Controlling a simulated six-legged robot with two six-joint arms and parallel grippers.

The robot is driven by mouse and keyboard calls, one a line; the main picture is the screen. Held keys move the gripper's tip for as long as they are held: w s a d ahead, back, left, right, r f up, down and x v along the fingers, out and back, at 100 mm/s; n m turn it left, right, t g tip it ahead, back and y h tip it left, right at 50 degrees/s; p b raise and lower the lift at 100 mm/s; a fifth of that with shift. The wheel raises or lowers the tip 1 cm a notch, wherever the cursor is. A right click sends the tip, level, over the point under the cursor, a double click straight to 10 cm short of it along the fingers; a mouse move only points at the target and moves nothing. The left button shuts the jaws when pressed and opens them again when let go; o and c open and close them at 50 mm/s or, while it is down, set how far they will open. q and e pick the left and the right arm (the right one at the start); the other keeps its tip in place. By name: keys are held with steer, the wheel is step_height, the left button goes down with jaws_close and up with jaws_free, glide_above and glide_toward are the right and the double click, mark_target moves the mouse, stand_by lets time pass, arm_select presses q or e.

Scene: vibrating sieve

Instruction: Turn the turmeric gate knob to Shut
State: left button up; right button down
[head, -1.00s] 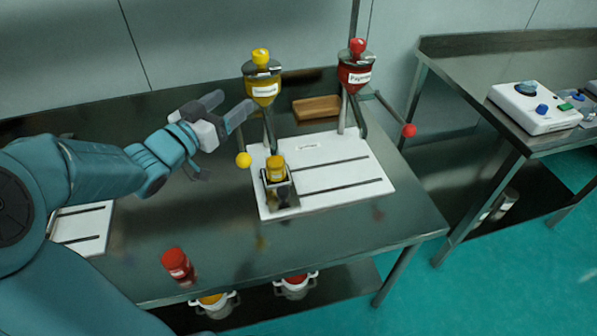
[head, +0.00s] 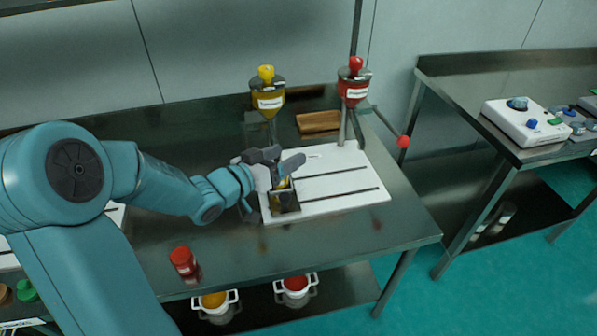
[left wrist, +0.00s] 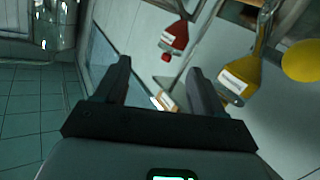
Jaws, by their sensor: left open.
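The turmeric gate knob, a yellow ball (left wrist: 303,60), shows large and close at the right edge of the left wrist view, outside my fingers. My left gripper (head: 287,161) is open, over the near-left part of the white board, in front of the hopper. Nothing is between its fingers (left wrist: 160,72). My right gripper is out of view.
The red paprika hopper (head: 353,90) stands to the right with its red ball knob (head: 403,141). A red jar (head: 183,262) stands near the table's front. The white board's (head: 340,205) right part is clear.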

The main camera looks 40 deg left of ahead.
arm_select(q)
steer(key=shift+g+h, duration=0.3)
steer(key=shift+g, duration=0.2)
steer(key=d+f, duration=0.1)
steer(key=w+d+f, duration=0.1)
steer(key=d+f, duration=0.1)
steer(key=shift+w+f, duration=0.2)
steer(key=shift+f, duration=0.05)
